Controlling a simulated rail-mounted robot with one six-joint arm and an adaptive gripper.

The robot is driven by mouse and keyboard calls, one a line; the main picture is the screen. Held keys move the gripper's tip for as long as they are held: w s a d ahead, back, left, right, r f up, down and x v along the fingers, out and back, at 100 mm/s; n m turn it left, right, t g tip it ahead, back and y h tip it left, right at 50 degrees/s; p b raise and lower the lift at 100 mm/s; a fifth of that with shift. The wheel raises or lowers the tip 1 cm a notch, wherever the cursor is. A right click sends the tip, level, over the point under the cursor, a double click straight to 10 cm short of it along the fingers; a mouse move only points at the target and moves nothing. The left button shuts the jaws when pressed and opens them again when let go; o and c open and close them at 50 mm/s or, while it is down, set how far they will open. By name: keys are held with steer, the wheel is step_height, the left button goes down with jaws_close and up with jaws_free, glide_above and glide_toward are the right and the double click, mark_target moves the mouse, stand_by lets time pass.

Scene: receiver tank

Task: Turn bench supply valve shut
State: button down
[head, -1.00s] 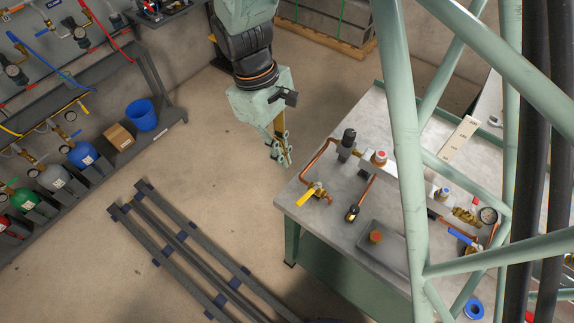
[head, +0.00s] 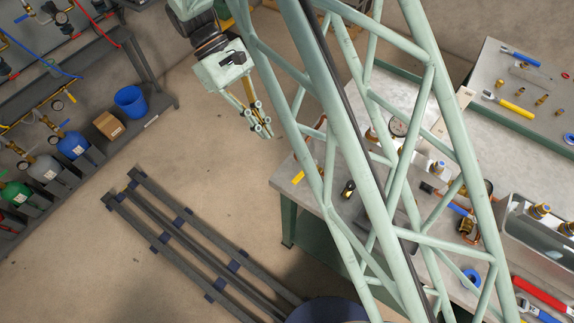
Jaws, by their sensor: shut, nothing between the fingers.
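The bench (head: 290,186) has a grey top and a green frame. A yellow valve lever (head: 299,177) shows near its left corner; the valve body is mostly hidden behind pale green lattice struts. A blue lever (head: 460,209) shows farther right, partly covered. I cannot tell from labels which is the supply valve. My gripper (head: 263,131) is shut and empty. It hangs above the floor side of the bench, beyond and left of the yellow lever, apart from it.
Pale green lattice struts cross the view over the bench. A second bench (head: 510,65) with tools is at upper right. Floor rails (head: 185,235), a blue bucket (head: 131,101) and gas cylinders (head: 75,146) lie to the left. Open floor lies between the rails and bench.

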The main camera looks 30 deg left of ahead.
mark_target(298, 175)
steer(key=shift+a+f+h, duration=0.15)
steer(key=shift+a+h, duration=0.45)
steer(key=shift+d, duration=0.1)
steer(key=x, duration=1)
steer(key=shift+s+b, duration=0.15)
steer(key=shift+b, duration=0.15)
steer(key=shift+s+d, duration=0.15)
steer(key=shift+d, duration=0.8)
steer(key=shift+s+d, duration=0.2)
steer(key=shift+d, duration=0.75)
steer(key=shift+d, duration=0.1)
steer(key=shift+s+d, duration=0.25)
steer(key=shift+d, duration=0.15)
steer(key=shift+s+d+n+t, duration=0.15)
steer(key=shift+d+n+t, duration=0.2)
steer(key=shift+n+t, duration=0.25)
